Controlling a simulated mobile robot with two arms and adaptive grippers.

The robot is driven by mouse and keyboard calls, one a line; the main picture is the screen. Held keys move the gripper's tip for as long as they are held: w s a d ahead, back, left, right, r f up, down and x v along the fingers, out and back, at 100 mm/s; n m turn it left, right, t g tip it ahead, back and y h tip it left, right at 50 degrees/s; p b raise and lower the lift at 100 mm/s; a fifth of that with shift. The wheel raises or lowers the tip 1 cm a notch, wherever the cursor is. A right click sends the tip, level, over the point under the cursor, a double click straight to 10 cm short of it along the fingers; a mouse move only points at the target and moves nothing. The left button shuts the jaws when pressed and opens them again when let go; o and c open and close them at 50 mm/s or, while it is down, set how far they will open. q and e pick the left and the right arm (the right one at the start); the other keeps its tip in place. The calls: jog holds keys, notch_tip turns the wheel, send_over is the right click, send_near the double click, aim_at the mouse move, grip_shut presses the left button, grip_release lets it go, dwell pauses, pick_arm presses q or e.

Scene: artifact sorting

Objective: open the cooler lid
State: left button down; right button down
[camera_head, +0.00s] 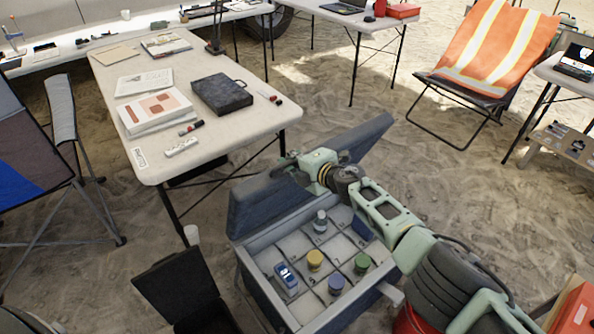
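The cooler (255,270) stands in the lower middle, a grey-blue box with a divided inside. Its dark blue lid (262,207) is raised along the far side and leans back, so the inside shows. In the compartments are a small bottle (320,222), a blue-and-white item (286,276), and jars with yellow (315,260), green (362,262) and purple (336,284) tops. My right gripper (296,163) is at the lid's upper edge, with my arm crossing in front of the lid. Its fingertips are too small to judge. My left gripper is out of view.
A white table (225,128) with books and a black case (222,94) stands behind the cooler. A black open box (178,285) is left of it. A red container (410,322) is close on the right.

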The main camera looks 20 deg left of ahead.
jog(key=shift+w+a+r, duration=0.15)
jog(key=shift+w+r, duration=0.1)
jog(key=shift+r, duration=0.25)
jog(key=c, duration=2.5)
grip_release()
jog(key=o, duration=0.4)
jog(key=shift+s+r, duration=0.1)
jog(key=shift+s, duration=0.05)
jog(key=shift+d, duration=0.2)
jog(key=shift+f, duration=0.2)
jog(key=shift+d+r, duration=0.1)
jog(key=shift+r, duration=0.05)
